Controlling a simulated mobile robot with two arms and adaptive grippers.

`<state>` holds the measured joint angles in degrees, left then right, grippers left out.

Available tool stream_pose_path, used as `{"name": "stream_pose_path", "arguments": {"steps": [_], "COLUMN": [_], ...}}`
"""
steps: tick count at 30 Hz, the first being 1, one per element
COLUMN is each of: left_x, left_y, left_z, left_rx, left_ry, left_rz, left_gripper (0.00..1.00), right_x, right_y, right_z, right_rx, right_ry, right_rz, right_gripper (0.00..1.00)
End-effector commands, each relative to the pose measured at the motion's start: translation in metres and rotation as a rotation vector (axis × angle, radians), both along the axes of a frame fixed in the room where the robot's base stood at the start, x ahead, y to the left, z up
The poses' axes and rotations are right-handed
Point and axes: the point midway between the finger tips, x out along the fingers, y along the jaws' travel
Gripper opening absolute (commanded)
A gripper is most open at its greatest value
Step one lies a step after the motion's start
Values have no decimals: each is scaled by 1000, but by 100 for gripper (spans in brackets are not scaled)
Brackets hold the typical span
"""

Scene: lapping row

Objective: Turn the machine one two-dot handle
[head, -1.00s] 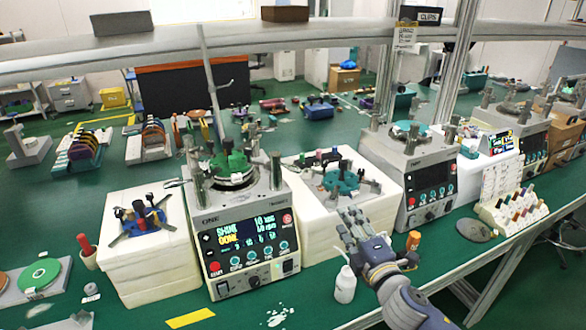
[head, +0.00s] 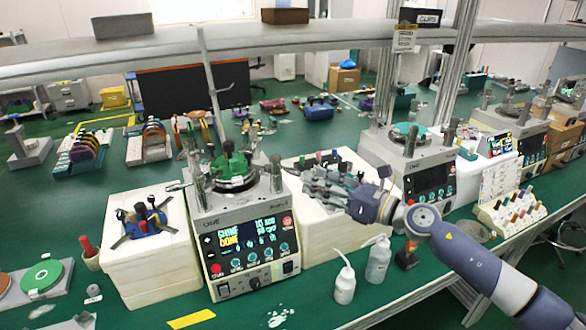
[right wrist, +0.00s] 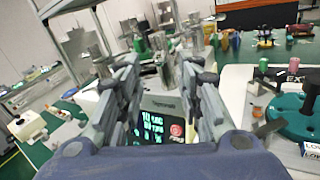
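Machine one (head: 245,240), a white box with a black panel of lit green and yellow text, stands at centre left in the head view. On top are upright metal posts, among them a front right one (head: 276,172), and a green part (head: 235,165). I cannot make out dots on any handle. My right gripper (head: 308,183) is open and empty, to the right of the machine at about the height of its top. In the right wrist view, the machine's panel (right wrist: 160,122) shows between the spread fingers (right wrist: 160,80). My left gripper is out of view.
White blocks flank the machine; the left block (head: 150,265) bears a blue fixture, and the right one (head: 318,235) lies under my gripper. Two squeeze bottles (head: 345,284) (head: 378,262) stand at front right. An overhead rail (head: 285,38) crosses behind.

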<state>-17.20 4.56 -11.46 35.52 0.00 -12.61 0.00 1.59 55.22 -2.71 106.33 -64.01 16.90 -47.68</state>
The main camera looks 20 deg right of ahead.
Motion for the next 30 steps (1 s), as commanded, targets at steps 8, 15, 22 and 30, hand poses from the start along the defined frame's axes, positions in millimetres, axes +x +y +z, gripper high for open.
{"name": "stream_pose_path", "arguments": {"steps": [8,15,22,30], "left_x": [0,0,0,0], "left_y": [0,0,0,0], "left_z": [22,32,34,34], "left_rx": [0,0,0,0], "left_ry": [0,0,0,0], "left_rz": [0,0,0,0], "left_gripper": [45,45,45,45], "right_x": [34,60,69,69], "right_y": [18,33,39,39], "right_z": [4,2,1,0], "right_rx": [7,6,3,3], "right_ry": [-1,0,0,0], "right_rz": [-3,-4,-1,-1], "right_gripper": [34,34,34,27]}}
